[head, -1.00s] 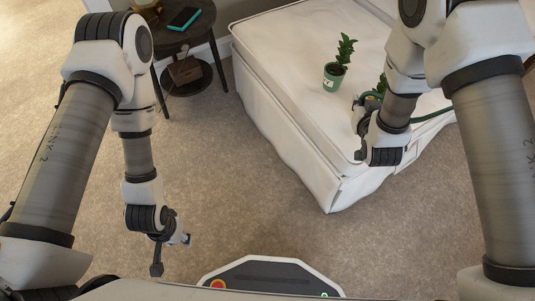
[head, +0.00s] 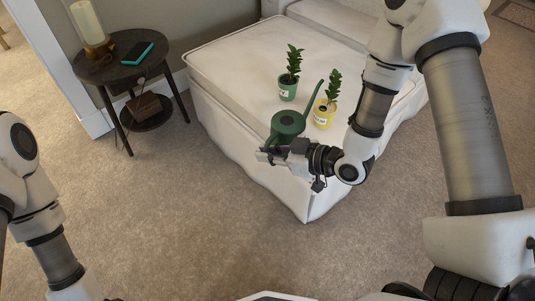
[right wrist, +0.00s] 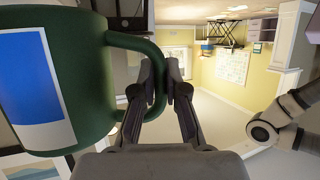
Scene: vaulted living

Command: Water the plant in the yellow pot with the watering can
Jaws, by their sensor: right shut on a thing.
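The green watering can (head: 287,125) is at the near end of the white ottoman, with its long spout (head: 312,100) rising to the right. My right gripper (head: 271,154) is shut on the can's handle; in the right wrist view the handle (right wrist: 157,88) runs between the fingers (right wrist: 164,78) beside the can's body (right wrist: 55,80). The yellow pot (head: 323,116) with a leafy plant (head: 333,86) stands upright on the ottoman, right of the can. The spout tip shows just left of this plant; I cannot tell whether it is over the pot. My left gripper is out of view.
A green pot (head: 287,91) with a similar plant stands behind the can on the white ottoman (head: 228,82). A dark round side table (head: 98,68) with a lamp (head: 90,28) and a teal-topped item (head: 138,50) is at left. The carpet in front is clear.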

